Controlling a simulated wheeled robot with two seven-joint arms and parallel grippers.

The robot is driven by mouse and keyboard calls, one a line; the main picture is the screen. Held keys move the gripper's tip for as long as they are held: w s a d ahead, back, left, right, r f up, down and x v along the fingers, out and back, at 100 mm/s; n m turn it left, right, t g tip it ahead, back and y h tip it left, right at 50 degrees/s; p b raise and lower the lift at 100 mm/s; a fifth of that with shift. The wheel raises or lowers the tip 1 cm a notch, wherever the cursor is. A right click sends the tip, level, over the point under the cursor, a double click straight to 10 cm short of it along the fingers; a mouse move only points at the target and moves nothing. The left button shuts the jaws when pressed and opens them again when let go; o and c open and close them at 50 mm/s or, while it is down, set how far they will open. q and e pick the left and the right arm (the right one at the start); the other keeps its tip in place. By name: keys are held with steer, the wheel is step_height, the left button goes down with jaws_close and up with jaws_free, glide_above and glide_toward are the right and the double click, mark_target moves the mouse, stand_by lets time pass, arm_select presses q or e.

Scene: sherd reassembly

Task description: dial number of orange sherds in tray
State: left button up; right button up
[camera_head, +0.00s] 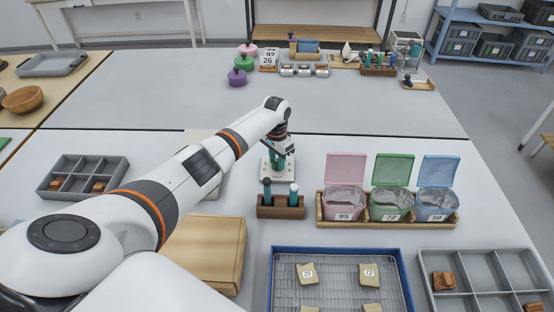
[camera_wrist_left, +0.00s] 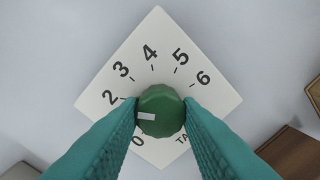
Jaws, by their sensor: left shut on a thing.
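A white dial plate (camera_head: 278,176) stands on the table. In the left wrist view the plate (camera_wrist_left: 205,97) shows 0, 2, 3, 4, 5, 6 and a partly hidden word. My left gripper (camera_head: 278,158) is shut on the green knob (camera_wrist_left: 161,108), one teal finger on each side. The knob's white mark points left, between 0 and 2; a finger covers the plate there. The blue-rimmed tray (camera_head: 272,275) holds several beige sherds (camera_head: 307,273) on a wire rack. A grey compartment tray (camera_head: 488,272) at right holds orange-brown sherds (camera_head: 443,282). My right gripper is out of view.
A wooden block with tubes (camera_head: 281,207) stands just in front of the dial. Pink, green and blue bins (camera_head: 390,202) stand right of it. Another grey compartment tray (camera_head: 112,165) with brown pieces is at left.

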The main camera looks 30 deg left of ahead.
mark_target(276, 161)
arm_select(q)
steer(key=o, duration=1)
steer(key=r, duration=1.2)
steer(key=shift+w+a, duration=0.1)
steer(key=shift+a, duration=0.1)
steer(key=shift+r, duration=0.1)
